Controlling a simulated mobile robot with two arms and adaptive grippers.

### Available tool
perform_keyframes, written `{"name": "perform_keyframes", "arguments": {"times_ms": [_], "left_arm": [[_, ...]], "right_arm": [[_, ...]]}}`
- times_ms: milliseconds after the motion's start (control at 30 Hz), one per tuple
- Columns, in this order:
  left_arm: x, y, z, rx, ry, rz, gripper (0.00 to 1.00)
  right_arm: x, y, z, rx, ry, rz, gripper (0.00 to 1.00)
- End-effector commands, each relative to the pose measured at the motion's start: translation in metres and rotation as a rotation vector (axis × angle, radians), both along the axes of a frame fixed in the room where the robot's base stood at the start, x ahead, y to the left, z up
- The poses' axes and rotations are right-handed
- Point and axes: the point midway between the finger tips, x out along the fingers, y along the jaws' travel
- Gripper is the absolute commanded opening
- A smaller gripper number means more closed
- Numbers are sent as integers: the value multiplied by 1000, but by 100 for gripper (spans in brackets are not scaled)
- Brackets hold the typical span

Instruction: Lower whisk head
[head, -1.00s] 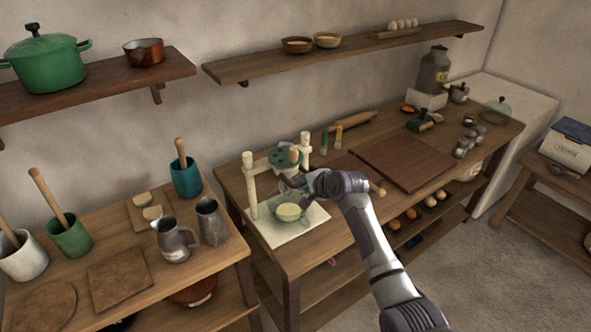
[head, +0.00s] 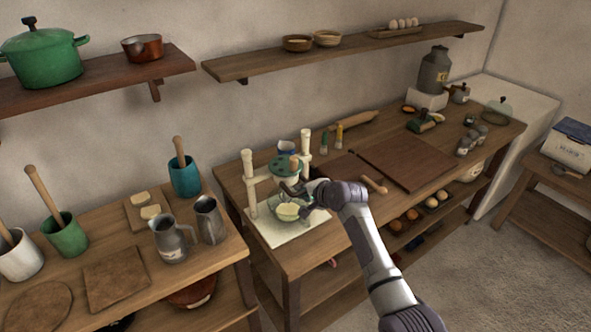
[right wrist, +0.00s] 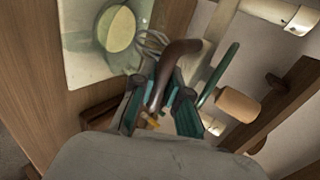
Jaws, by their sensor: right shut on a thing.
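The green whisk head (head: 283,166) sits between two pale upright posts (head: 250,182) on a stand, above a glass bowl (head: 287,212) with pale yellow contents. My right gripper (head: 303,192) is at the head's near right side. In the right wrist view, my right gripper (right wrist: 170,100) is shut on a dark brown curved handle (right wrist: 178,52). The wire whisk (right wrist: 150,42) shows beside that handle, close to the bowl (right wrist: 117,28). How deep the whisk reaches into the bowl is unclear. A wooden knob (right wrist: 238,105) on a green rod is beside the gripper. My left gripper is out of view.
The stand is on a pale base slab (head: 290,236) at the bench's left end. A neighbouring table holds metal jugs (head: 208,220) and a teal crock (head: 185,178).

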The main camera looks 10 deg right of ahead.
Motion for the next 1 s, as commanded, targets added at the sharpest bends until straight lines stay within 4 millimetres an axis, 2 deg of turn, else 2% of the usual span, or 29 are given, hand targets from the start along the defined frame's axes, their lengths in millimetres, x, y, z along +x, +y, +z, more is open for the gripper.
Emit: {"name": "perform_keyframes", "arguments": {"times_ms": [33, 700, 733, 900, 1000], "left_arm": [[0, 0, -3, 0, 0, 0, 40], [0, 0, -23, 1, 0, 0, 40], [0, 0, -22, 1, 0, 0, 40], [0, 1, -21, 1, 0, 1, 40], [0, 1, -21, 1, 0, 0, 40]], "right_arm": [[-1, 0, -6, -3, 3, 1, 0], [-1, 0, -39, -4, 3, 2, 0], [0, 0, -37, -4, 1, 1, 17], [0, 0, -36, -2, 0, 0, 46], [0, 0, -36, -2, 0, 0, 46]]}}
